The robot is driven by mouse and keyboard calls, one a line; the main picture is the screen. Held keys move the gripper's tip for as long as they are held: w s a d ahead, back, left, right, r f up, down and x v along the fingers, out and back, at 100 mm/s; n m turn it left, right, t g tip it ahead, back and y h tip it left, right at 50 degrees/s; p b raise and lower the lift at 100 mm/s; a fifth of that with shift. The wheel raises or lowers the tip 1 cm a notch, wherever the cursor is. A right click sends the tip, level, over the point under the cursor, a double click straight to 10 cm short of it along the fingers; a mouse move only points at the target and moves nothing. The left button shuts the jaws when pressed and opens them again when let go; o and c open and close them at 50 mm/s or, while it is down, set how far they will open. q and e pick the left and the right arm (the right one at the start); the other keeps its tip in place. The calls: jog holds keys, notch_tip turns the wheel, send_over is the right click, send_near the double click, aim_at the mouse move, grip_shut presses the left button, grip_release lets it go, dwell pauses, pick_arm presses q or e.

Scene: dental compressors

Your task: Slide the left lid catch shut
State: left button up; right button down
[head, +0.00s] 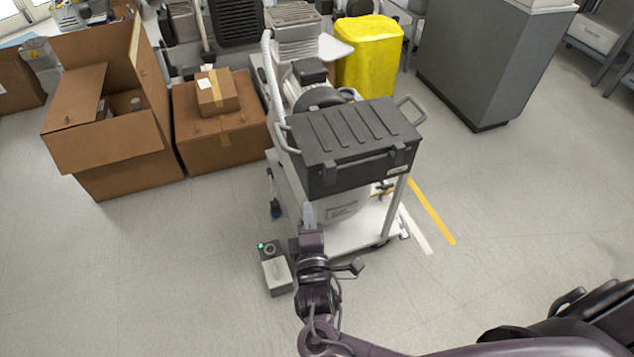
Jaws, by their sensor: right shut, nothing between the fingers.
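A dark grey case with a ribbed lid (355,132) sits on top of a white cart, its lid down. Its front face looks toward me. The left lid catch (329,177) is a small dark piece near the left end of that face; whether it is open or shut is too small to tell. My right gripper (309,213) is shut and empty, its pale fingertips pointing up just below the case's front left corner. It appears apart from the catch, though depth is hard to judge. My left gripper is not in view.
The white cart (345,236) has a post at its right and metal handles beside the case. A small grey box with a green light (276,273) lies on the floor. Cardboard boxes (125,150) stand left, a yellow bin (368,60) behind.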

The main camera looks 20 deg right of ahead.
aim_at(323, 175)
jog(key=w+d, duration=0.6)
jog(key=w, duration=0.3)
jog(key=shift+w+p, duration=0.3)
jog(key=shift+w, duration=0.1)
jog(key=shift+d+p, duration=0.3)
jog(key=shift+d, duration=0.05)
jog(key=d+p, duration=0.1)
jog(key=d, duration=0.3)
jog(key=shift+w+d+p, duration=0.1)
jog(key=shift+d+p, duration=0.2)
jog(key=shift+p, duration=0.05)
